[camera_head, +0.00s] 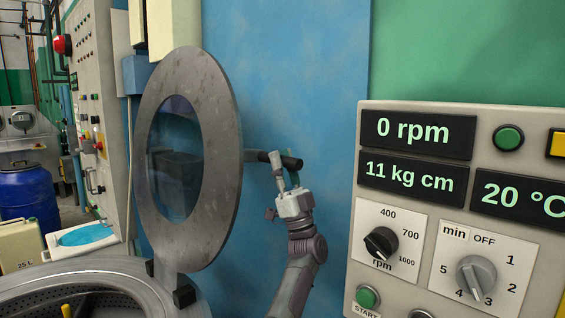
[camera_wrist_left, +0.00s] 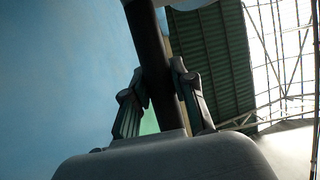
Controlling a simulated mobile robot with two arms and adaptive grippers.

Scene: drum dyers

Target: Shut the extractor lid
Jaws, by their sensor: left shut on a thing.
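The extractor lid (camera_head: 222,160) is a round grey metal ring with a clear window (camera_head: 175,160). It stands upright, open, on a hinge at the rim of the extractor drum (camera_head: 120,275). A dark bar handle (camera_head: 290,162) sticks out from the lid's right side. In the left wrist view the dark handle (camera_wrist_left: 150,50) passes between the two fingers (camera_wrist_left: 160,90). My right gripper is not in view.
A control panel (camera_head: 345,225) with displays, knobs and buttons stands close on the right. A yellow thing (camera_head: 66,311) shows in the drum opening. A blue barrel (camera_head: 27,192) and a pale 25 L can (camera_head: 20,246) stand at the left. A blue wall is behind the lid.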

